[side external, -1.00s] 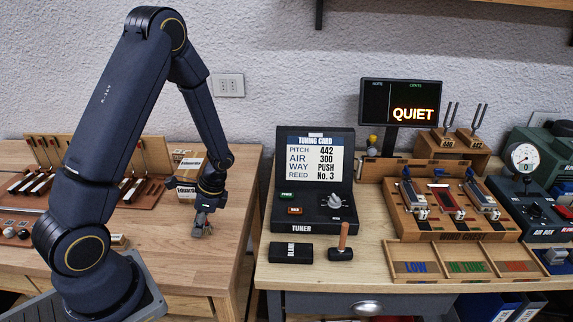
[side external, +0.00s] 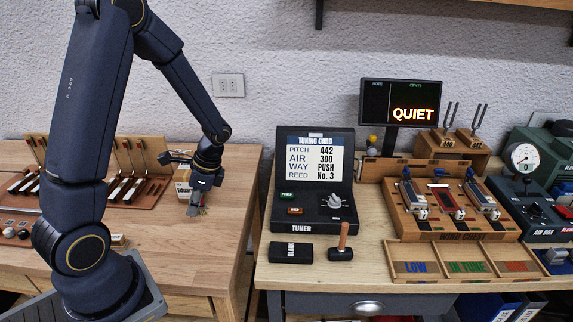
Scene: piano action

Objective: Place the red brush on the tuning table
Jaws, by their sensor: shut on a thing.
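My gripper (side external: 197,211) hangs fingers down, low over the left wooden table (side external: 165,255), near its back right part. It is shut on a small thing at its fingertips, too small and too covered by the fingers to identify. I cannot make out the red brush clearly anywhere else. The tuning table (side external: 380,270) stands to the right, across a narrow gap from the left table. The tuner (side external: 313,213), a black hammer-like tool with a wooden handle (side external: 342,243) and a black box marked BLANK (side external: 291,252) are on it.
A labelled carton (side external: 183,184) stands close behind my gripper. The wooden wind chest (side external: 450,232), a three-part tray (side external: 465,277) and a screen reading QUIET (side external: 400,103) fill the tuning table's right. Its front left strip has some bare wood.

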